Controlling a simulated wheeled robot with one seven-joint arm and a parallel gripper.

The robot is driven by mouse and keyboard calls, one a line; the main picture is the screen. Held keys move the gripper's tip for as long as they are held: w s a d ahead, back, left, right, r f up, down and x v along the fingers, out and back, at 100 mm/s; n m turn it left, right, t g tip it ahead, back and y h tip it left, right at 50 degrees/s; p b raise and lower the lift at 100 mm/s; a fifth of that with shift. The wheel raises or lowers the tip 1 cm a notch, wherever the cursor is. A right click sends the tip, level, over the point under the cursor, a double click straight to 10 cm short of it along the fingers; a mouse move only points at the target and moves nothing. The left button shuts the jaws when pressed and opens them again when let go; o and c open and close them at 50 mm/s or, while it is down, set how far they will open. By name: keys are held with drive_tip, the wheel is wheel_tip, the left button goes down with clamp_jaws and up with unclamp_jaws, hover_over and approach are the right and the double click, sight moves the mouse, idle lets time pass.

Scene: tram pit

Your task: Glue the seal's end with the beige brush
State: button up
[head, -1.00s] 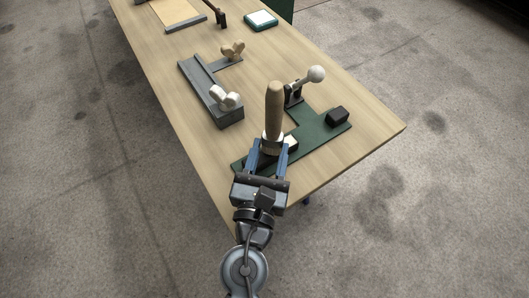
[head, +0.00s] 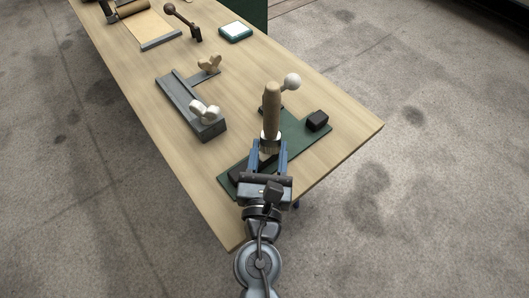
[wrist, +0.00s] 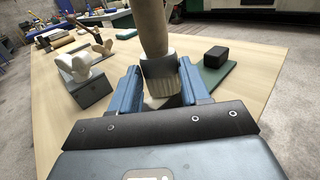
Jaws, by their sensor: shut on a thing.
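My gripper (head: 268,152) is shut on the beige brush (head: 271,103). The brush stands upright, its wooden handle up and its dark band and pale bristles (wrist: 163,95) pointing down between the fingers. It is above the green fixture (head: 287,140) at the table's near end. A dark strip, perhaps the seal, lies on the fixture's left part, largely behind my gripper (head: 240,174). The seal's end is hidden by the brush and gripper, and I cannot tell whether the bristles touch it.
A grey fixture with pale wing knobs (head: 190,104) stands to the left. A teal-rimmed pad (head: 236,32) and a brown-handled tool (head: 182,20) lie farther back. Bare wood lies between.

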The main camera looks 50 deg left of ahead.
drive_tip(key=shift+w+d, duration=0.2)
drive_tip(key=shift+w, duration=1.75)
drive_tip(key=shift+s, duration=0.1)
drive_tip(key=shift+s+a+f, duration=0.1)
drive_tip(key=shift+s+a, duration=0.05)
drive_tip(key=shift+s, duration=1.3)
drive_tip(key=shift+s+a, duration=0.15)
drive_tip(key=shift+s, duration=1.35)
drive_tip(key=shift+s+a, duration=0.1)
drive_tip(key=shift+s, duration=1.35)
drive_tip(key=shift+r, duration=0.2)
wheel_tip(320, 180, up, 7)
drive_tip(key=p, duration=0.7)
